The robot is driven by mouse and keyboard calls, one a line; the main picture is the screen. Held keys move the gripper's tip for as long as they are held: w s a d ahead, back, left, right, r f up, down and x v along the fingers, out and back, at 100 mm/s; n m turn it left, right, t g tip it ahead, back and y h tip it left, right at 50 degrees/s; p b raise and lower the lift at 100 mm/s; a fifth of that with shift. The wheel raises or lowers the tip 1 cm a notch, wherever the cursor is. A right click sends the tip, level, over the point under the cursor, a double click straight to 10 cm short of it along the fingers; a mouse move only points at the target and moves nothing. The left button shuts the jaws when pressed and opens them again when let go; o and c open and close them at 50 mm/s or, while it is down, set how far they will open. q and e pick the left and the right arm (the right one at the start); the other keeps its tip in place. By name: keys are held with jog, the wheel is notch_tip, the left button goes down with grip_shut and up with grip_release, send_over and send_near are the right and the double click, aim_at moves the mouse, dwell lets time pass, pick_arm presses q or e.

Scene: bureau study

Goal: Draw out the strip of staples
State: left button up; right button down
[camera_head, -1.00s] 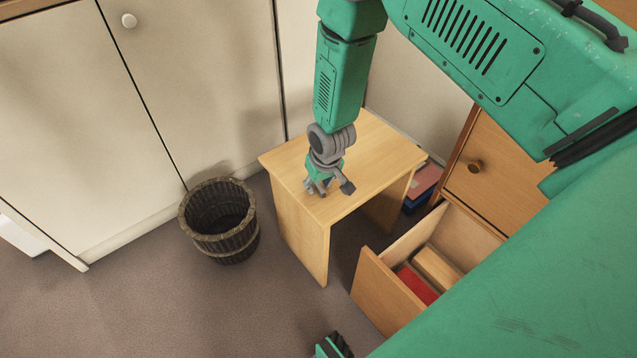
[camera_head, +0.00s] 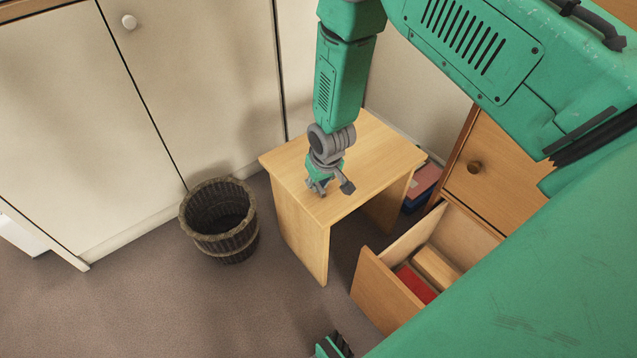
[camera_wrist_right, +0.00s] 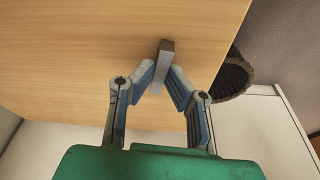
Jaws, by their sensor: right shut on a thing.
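My right gripper (camera_head: 324,186) is low over the front part of the small wooden table in the head view. In the right wrist view its fingers (camera_wrist_right: 160,76) are closed in on a small grey bar, which looks like the strip of staples (camera_wrist_right: 166,50). The bar sticks out past the fingertips over the wooden top. Whether it touches the top I cannot tell. In the head view the bar is too small and hidden by the gripper to make out.
The small table (camera_head: 380,150) has a bare top. A dark slatted basket (camera_head: 238,240) stands left of it. An open drawer (camera_head: 378,290) at right holds a red thing (camera_head: 416,284) and a wooden block (camera_head: 436,267). White cupboards (camera_head: 200,80) stand behind.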

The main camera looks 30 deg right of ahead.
aim_at(319, 186)
jog(key=shift+w+p+v, duration=0.25)
jog(key=shift+p+v, duration=0.65)
jog(key=shift+v, duration=0.05)
jog(key=shift+w+p+v, duration=0.2)
jog(key=shift+p+v, duration=0.7)
jog(key=shift+v, duration=0.1)
jog(key=shift+w+p+v, duration=0.25)
jog(key=shift+p+v, duration=0.65)
jog(key=shift+v, duration=0.05)
jog(key=shift+r, duration=0.15)
